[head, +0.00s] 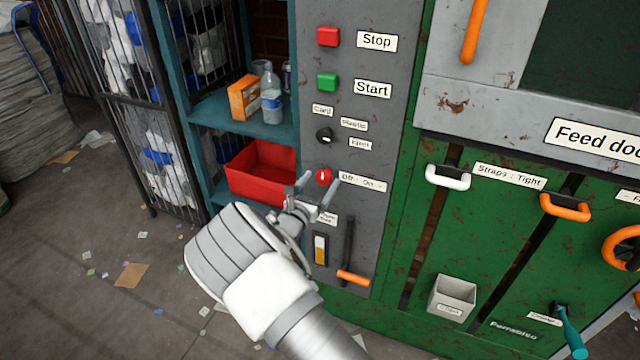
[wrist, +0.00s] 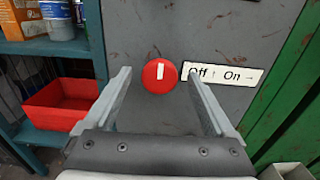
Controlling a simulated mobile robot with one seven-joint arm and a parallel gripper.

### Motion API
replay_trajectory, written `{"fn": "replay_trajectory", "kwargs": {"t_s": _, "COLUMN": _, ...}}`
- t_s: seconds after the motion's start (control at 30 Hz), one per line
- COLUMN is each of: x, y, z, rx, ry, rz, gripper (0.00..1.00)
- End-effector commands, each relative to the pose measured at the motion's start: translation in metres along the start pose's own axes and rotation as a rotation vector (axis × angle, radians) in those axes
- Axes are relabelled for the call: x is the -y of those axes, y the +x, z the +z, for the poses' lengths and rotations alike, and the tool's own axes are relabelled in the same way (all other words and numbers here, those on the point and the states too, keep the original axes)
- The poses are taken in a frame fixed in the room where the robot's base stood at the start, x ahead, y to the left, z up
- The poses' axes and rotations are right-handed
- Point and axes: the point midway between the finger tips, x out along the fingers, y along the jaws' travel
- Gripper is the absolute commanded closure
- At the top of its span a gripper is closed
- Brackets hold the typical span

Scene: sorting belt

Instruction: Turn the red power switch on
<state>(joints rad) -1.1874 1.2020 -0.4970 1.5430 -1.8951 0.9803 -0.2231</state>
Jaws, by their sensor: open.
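The red power switch (head: 323,177) is a round red knob on the grey control panel (head: 385,60). It also shows in the wrist view (wrist: 160,76), with its white mark upright. A label (wrist: 222,76) to its right reads "Off ↑ On →", so the mark points at Off. My gripper (head: 318,188) is open and empty in front of the panel. In the wrist view the two fingers (wrist: 155,78) stand to the left and right of the knob, with gaps on both sides. I cannot tell whether the fingertips reach as far as the knob.
Above are the red Stop button (head: 328,37), the green Start button (head: 327,83) and a black selector knob (head: 324,135). An orange-handled lever (head: 353,277) is below right. A red bin (head: 258,173) stands on the shelf to the left. A green machine (head: 480,230) is to the right.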

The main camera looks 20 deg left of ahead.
Motion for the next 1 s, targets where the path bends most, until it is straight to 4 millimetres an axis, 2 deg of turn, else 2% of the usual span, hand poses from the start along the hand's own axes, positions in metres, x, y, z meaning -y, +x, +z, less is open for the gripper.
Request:
{"fn": "replay_trajectory", "kwargs": {"t_s": 0.33, "x": -0.0001, "y": 0.0047, "z": -0.0001, "rx": -0.001, "ry": -0.001, "rz": 0.001, "gripper": 0.11}}
{"fn": "replay_trajectory", "kwargs": {"t_s": 0.37, "x": -0.0001, "y": 0.0047, "z": -0.0001, "rx": -0.001, "ry": -0.001, "rz": 0.001, "gripper": 0.14}}
{"fn": "replay_trajectory", "kwargs": {"t_s": 0.8, "x": -0.0001, "y": 0.0044, "z": -0.0001, "rx": -0.001, "ry": 0.0, "rz": 0.001, "gripper": 0.94}}
{"fn": "replay_trajectory", "kwargs": {"t_s": 1.0, "x": 0.0, "y": 0.0044, "z": -0.0004, "rx": -0.001, "ry": 0.01, "rz": 0.0, "gripper": 0.96}}
